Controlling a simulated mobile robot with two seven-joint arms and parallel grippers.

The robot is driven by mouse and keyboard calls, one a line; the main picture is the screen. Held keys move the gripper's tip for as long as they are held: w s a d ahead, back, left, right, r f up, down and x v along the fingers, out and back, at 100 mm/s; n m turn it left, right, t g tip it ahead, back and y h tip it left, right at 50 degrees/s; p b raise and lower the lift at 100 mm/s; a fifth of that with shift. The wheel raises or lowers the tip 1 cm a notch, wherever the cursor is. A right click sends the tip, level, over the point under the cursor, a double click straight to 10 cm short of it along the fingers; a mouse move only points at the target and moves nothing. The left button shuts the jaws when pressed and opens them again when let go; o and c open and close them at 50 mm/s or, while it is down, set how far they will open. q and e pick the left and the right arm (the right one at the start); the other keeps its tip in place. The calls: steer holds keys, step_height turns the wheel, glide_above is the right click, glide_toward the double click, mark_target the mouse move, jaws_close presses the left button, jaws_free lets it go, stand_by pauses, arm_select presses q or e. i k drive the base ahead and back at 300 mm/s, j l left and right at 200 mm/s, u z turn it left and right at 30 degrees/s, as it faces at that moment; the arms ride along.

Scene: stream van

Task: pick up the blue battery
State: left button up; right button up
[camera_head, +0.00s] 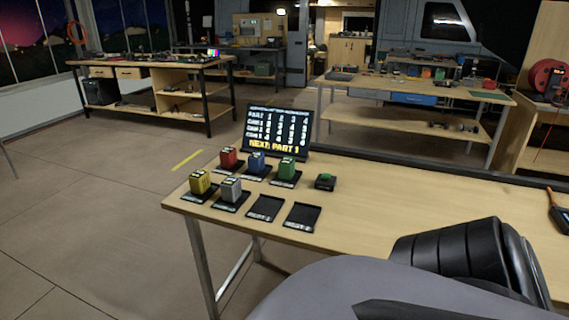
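The blue battery (257,162) stands upright on a black tray (250,177) in the back row on the near table. A red battery (229,158) stands to its left and a green battery (287,168) to its right, each on a black tray. A yellow battery (201,182) and a light grey battery (231,189) stand on trays in the front row. Neither gripper shows. A grey and black part of my arm fills the lower right, so my grippers' distance from the blue battery cannot be told.
Two empty black trays (265,207) lie right of the grey battery. A small dark block with a green top (325,182) lies beyond them. A black screen (278,131) stands behind the batteries. The table's (375,205) middle is clear. A handheld device (559,208) lies at far right.

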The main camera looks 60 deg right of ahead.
mark_target(256, 161)
steer(key=z, duration=1.8)
steer(key=j+z, duration=0.15)
steer(key=z, duration=0.35)
steer(key=i+j+z, duration=0.1)
steer(key=z, duration=0.4)
steer(key=j+z, duration=0.25)
steer(key=j, duration=0.15)
steer(key=j+z, duration=0.25)
steer(key=k+j+z, duration=0.1)
steer(key=j, duration=0.35)
steer(key=j+z, duration=0.15)
steer(key=j, duration=0.25)
steer(key=k, duration=0.05)
